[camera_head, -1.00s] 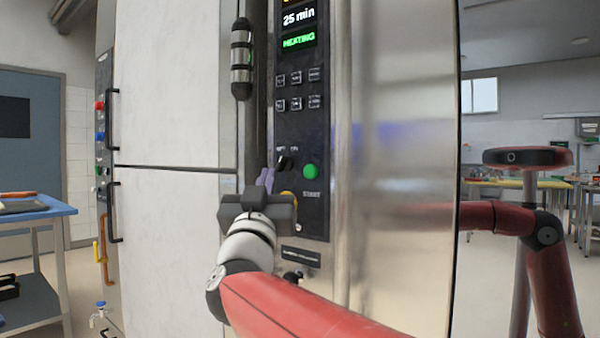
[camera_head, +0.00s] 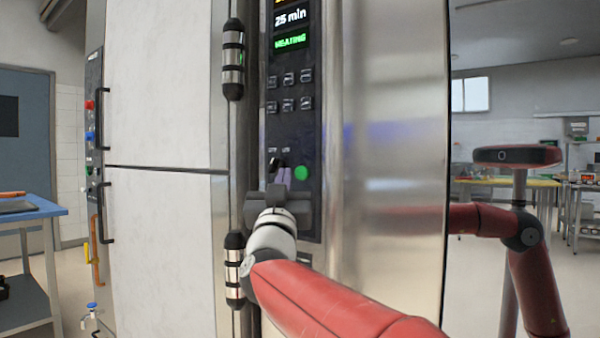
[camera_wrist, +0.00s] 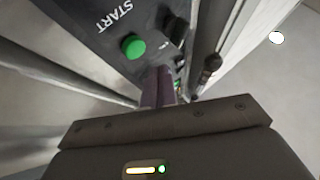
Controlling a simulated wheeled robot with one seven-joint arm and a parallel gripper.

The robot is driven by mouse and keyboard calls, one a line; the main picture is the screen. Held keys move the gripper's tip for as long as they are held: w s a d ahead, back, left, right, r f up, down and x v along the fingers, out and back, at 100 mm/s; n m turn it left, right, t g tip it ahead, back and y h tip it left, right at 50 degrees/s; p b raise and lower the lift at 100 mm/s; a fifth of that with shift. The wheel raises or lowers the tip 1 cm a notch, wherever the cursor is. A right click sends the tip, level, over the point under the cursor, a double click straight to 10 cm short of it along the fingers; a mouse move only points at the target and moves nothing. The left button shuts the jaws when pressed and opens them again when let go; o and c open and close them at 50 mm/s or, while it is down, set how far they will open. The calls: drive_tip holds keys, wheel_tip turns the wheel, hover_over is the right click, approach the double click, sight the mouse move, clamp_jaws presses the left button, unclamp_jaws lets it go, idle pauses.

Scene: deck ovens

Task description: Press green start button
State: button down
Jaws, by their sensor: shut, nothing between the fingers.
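The green start button (camera_head: 301,173) is a round knob low on the oven's dark control panel (camera_head: 291,130). In the wrist view the green button (camera_wrist: 132,46) shows beside the white word START. My gripper (camera_head: 283,174) is in front of the panel, just left of the button in the head view. Its purple-grey fingers are shut and empty. In the wrist view the fingertips (camera_wrist: 157,72) appear beside the button, to its lower right, and apart from it in the picture. I cannot tell whether the tips touch the panel.
A black switch (camera_head: 274,165) sits left of the fingers. The display (camera_head: 290,41) reads 25 min and HEATING. A vertical door handle (camera_head: 233,60) stands left of the panel. Bare steel (camera_head: 395,130) lies to the right. A blue-topped cart (camera_head: 32,212) is at far left.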

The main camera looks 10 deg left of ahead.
drive_tip(key=shift+w+d, duration=0.35)
drive_tip(key=shift+w, duration=0.5)
drive_tip(key=shift+w, duration=0.1)
idle(1.4)
drive_tip(key=shift+w+d, duration=0.2)
drive_tip(key=shift+w, duration=0.1)
drive_tip(key=shift+w+d, duration=0.15)
drive_tip(key=shift+w, duration=0.25)
idle(0.7)
drive_tip(key=shift+s, duration=0.1)
drive_tip(key=shift+s+a, duration=0.3)
drive_tip(key=shift+s, duration=0.4)
drive_tip(key=shift+s+a+b, duration=0.15)
drive_tip(key=shift+s+a, duration=0.15)
drive_tip(key=shift+s, duration=0.5)
drive_tip(key=shift+s+a+b, duration=0.15)
drive_tip(key=shift+s+a, duration=0.2)
drive_tip(key=shift+s, duration=0.4)
drive_tip(key=shift+s+a+b, duration=0.15)
drive_tip(key=shift+s+a, duration=0.15)
drive_tip(key=shift+s, duration=0.5)
